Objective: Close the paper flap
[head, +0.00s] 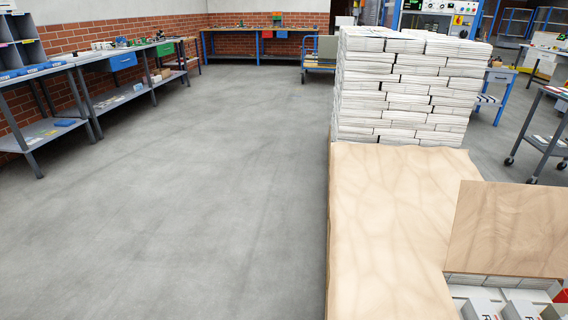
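A large creased tan paper sheet (385,225) lies at the right, in front of the newspaper stack. A separate tan paper flap (508,228) is at the far right, with its left edge beside or over the large sheet. Below the flap's lower edge, bundled papers (500,281) show uncovered. I cannot tell whether the flap is joined to the large sheet. My gripper is not in view.
A tall stack of white newspaper bundles (405,90) stands behind the sheet. Grey workbenches (100,82) line the left wall, and a blue-framed bench (255,57) stands at the back. A cart (545,130) is at the right. Open grey floor (190,200) fills the left and middle.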

